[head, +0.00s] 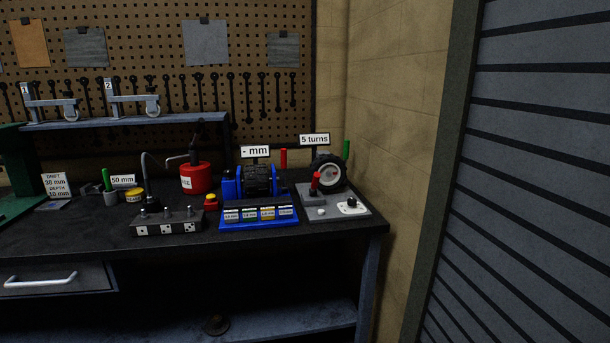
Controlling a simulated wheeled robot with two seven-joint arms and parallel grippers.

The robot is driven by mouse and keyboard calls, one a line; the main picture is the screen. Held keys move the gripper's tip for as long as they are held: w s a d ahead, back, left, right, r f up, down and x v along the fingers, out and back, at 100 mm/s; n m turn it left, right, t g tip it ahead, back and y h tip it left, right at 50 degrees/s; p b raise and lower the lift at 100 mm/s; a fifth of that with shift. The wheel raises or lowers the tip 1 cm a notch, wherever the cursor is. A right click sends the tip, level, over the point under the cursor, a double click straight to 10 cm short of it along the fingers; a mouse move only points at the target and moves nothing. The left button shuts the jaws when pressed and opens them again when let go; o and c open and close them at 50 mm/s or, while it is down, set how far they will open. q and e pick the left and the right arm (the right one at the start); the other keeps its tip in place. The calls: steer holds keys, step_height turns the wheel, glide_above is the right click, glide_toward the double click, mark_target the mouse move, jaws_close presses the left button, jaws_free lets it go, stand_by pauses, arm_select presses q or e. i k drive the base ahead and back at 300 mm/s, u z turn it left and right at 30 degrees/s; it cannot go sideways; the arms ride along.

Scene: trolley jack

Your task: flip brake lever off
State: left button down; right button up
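A grey base plate (335,208) sits at the right end of the dark workbench. A short lever with a red grip (316,181) stands upright or nearly so on it, in front of a black wheel with a pale hub (330,172). This looks like the brake lever, but no label on it can be read. A small white button (321,211) and a black knob on a white plate (352,204) are at the plate's front. A "5 turns" sign (314,140) stands behind. Neither of my grippers is in view.
A blue machine (257,184) with a "- mm" sign stands left of the plate. A grey block with sockets (165,228), a red can (196,177) and a red-and-yellow button (211,202) are further left. A wall and slatted shutter (540,180) close the right side.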

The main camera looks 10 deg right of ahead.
mark_target(315, 183)
steer(key=i, duration=1.2)
steer(key=z, duration=1.8)
